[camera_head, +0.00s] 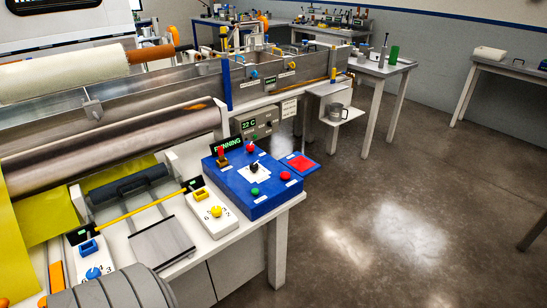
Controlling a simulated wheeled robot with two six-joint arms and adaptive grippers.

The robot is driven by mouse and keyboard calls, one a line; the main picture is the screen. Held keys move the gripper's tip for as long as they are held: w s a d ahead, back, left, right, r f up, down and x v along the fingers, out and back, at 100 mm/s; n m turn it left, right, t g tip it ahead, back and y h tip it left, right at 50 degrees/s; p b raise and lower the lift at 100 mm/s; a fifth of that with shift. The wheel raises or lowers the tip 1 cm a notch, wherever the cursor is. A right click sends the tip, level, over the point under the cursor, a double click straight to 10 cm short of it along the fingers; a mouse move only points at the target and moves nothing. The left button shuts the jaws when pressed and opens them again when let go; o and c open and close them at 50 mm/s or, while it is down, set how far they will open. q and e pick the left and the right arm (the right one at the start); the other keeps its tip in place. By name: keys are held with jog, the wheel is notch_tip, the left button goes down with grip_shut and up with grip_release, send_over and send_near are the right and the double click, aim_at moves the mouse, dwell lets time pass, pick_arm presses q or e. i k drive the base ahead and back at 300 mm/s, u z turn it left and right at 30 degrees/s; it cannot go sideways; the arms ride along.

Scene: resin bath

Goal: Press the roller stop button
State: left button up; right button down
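A blue control box (236,194) stands on the white table's right end. On its top are a red button (285,175) at the right, another red knob (250,147) at the back, a green button (255,191) at the front and a black switch (254,169) on a white plate. The labels are too small to read, so I cannot tell which control is the roller stop button. A display (227,146) behind the box reads RUNNING. Neither of my grippers is in view.
A grey box (258,123) reading 22 C stands behind.

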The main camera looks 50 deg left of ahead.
aim_at(284, 175)
jog(key=u, duration=1.05)
jog(key=i, duration=1.25)
jog(key=u, duration=1.05)
